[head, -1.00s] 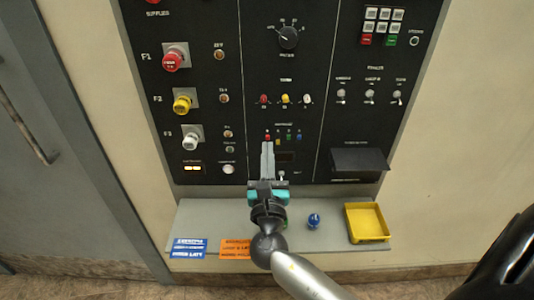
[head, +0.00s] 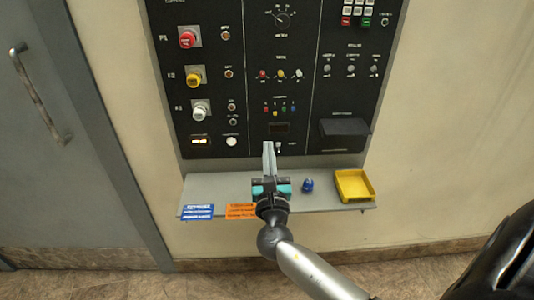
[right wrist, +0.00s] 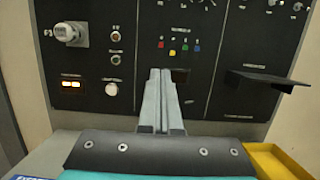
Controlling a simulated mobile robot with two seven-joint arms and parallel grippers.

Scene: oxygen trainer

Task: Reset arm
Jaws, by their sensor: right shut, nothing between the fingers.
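My right gripper (head: 269,160) is in front of the lower middle of the black control panel (head: 215,85), above the grey shelf (head: 330,197). Its two grey fingers lie together with nothing between them. In the right wrist view the shut fingers (right wrist: 161,90) point up at the panel below a row of small coloured parts (right wrist: 172,47). The gripper overlaps the bottom of the panel in the picture; I see no clear contact. My left gripper is not in view.
On the shelf are a blue label (head: 198,211), an orange label (head: 240,211), a blue knob-like piece (head: 307,185) and a yellow tray (head: 354,186). A black ledge (head: 344,132) juts from the panel. A grey door (head: 70,150) stands at left. Wall right of the panel is bare.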

